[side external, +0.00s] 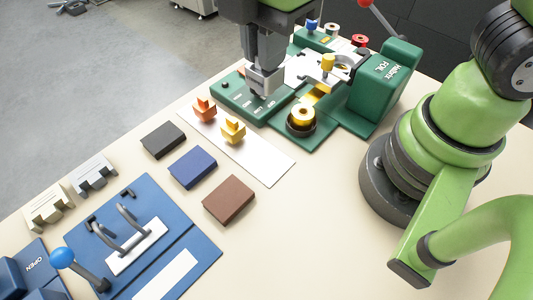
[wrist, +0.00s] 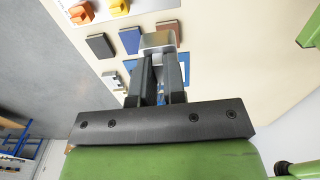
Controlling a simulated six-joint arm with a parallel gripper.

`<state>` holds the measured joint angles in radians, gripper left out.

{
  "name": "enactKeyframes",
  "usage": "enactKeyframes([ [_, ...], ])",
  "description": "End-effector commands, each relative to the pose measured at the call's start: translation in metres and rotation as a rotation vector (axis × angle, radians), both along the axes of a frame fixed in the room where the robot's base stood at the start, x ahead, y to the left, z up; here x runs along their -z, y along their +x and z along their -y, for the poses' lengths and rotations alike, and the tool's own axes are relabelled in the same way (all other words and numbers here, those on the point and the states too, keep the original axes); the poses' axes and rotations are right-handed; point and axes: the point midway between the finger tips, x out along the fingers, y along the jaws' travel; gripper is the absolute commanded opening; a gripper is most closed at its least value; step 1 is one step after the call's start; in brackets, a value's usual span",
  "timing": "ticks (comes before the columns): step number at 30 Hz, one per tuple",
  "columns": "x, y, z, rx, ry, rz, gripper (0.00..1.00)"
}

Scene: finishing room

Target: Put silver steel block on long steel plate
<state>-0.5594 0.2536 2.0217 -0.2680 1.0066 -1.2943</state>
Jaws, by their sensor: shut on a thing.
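A silver steel block (side external: 264,81) is held between the fingers of my gripper (side external: 264,66). In the wrist view the block (wrist: 158,41) sits at the tips of my gripper (wrist: 160,60), which is shut on it. The long steel plate (side external: 268,162) is a pale, flat strip on the table. An orange block (side external: 205,109) and a yellow block (side external: 233,130) stand on its far part, and its near right end is bare. In the side view my gripper and the silver block appear over the green machine's base, beyond the plate. Their height above it is hard to tell.
The green foil machine (side external: 378,88) stands behind the plate, with a gold roll (side external: 302,116). Black (side external: 163,140), blue (side external: 193,167) and brown (side external: 229,199) slabs lie in front of the plate. A blue fixture (side external: 180,237) with a lever stands at front left.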

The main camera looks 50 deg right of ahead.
Motion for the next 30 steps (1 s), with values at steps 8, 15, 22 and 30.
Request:
enactKeyframes([
  [8,0.047,0.0,0.003,0.012,-0.005,-0.008,0.0],
  [15,0.08,0.0,0.003,0.012,-0.006,-0.009,0.0],
  [22,0.121,0.0,0.003,0.014,-0.007,-0.009,0.0],
  [30,0.15,0.0,0.003,0.014,-0.007,-0.008,0.0],
])
